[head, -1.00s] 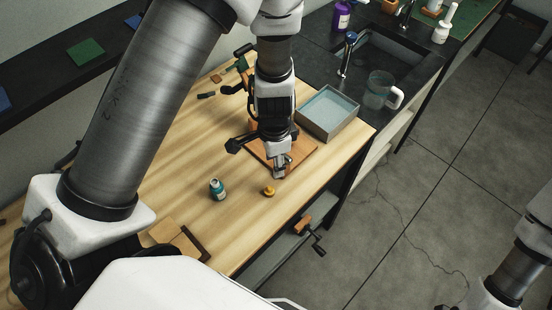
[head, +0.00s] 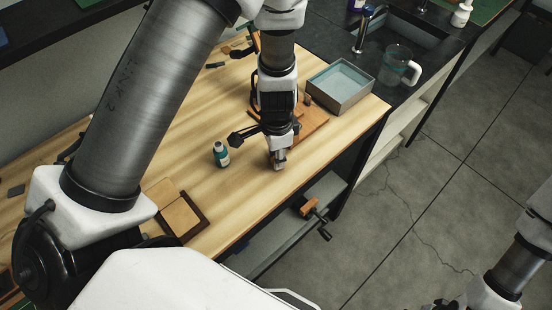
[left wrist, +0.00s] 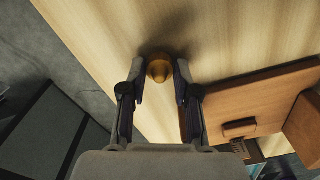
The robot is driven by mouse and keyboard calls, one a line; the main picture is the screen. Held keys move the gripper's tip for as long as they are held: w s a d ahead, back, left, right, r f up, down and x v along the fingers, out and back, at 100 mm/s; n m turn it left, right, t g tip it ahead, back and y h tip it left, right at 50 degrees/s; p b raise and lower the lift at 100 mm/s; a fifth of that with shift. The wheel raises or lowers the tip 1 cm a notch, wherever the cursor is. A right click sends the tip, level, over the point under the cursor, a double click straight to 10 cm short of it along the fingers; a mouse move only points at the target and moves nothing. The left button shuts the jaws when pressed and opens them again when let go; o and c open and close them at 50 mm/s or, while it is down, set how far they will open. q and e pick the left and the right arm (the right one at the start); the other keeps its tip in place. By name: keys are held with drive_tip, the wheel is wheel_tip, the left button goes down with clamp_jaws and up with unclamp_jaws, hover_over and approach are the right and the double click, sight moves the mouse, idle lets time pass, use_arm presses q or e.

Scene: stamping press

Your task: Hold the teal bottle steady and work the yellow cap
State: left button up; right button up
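The teal bottle (head: 221,154), with a pale label band, stands upright on the wooden bench, apart from my left gripper. In the head view my left gripper (head: 278,163) points down at the bench and hides the cap.
A wooden board (head: 313,125) lies just behind my left gripper, with a grey tray (head: 341,87) beyond it. A brown-edged block (head: 180,210) lies nearer. A clear jug (head: 397,65) stands by the sink. Bare bench lies around the bottle.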

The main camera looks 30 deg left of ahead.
use_arm(q)
clamp_jaws()
drive_tip(key=shift+s, duration=0.1)
drive_tip(key=shift+r+p, duration=0.3)
drive_tip(key=shift+r, duration=0.05)
wheel_tip(320, 180, up, 4)
drive_tip(key=p, duration=0.3)
